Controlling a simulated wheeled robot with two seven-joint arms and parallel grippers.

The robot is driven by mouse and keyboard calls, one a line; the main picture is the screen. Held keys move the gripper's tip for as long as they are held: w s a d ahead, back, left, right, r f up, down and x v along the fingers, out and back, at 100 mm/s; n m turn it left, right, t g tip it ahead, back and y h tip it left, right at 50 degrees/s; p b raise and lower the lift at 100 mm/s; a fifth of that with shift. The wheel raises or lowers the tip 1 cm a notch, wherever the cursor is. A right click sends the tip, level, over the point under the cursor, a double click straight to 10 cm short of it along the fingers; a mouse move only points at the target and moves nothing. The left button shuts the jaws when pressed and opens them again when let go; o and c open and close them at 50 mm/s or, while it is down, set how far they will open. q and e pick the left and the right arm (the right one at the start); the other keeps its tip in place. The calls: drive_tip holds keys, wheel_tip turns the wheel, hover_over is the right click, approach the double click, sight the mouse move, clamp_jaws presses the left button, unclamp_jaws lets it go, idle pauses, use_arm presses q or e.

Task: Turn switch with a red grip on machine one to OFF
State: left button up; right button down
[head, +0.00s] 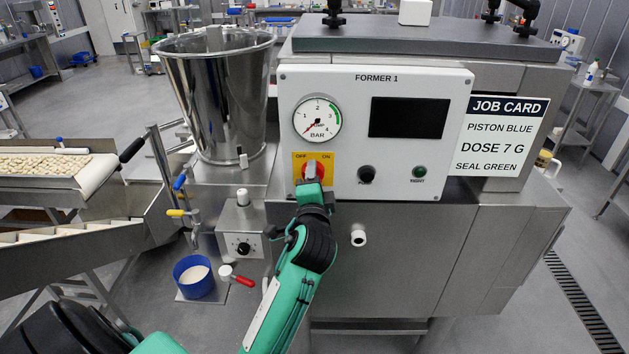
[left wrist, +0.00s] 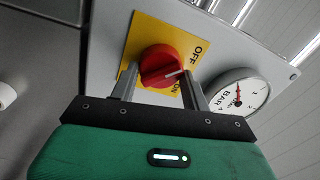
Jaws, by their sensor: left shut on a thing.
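The switch's red grip (head: 312,171) sits on a yellow plate (head: 299,159) marked OFF on the left and ON on the right, at the lower left of the panel labelled FORMER 1. My left gripper (head: 312,184) reaches up to it from below and hides part of it. In the left wrist view the red grip (left wrist: 160,66) is between the two fingers of my left gripper (left wrist: 161,83), which are shut on it. The grip's white mark points between the OFF and ON words on the yellow plate (left wrist: 143,36). My right gripper is not in view.
A pressure gauge (head: 317,119) is just above the switch; a black knob (head: 366,175) and a green button (head: 420,172) are to its right. A steel hopper (head: 217,100) stands left.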

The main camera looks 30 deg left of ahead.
use_arm(q)
drive_tip(key=o, duration=1)
drive_tip(key=r+b+v, duration=0.1)
drive_tip(key=b+v, duration=0.4)
drive_tip(key=v, duration=0.8)
drive_tip(key=shift+s+d+f, duration=0.15)
drive_tip(key=shift+s+f, duration=0.25)
drive_tip(key=shift+f, duration=0.05)
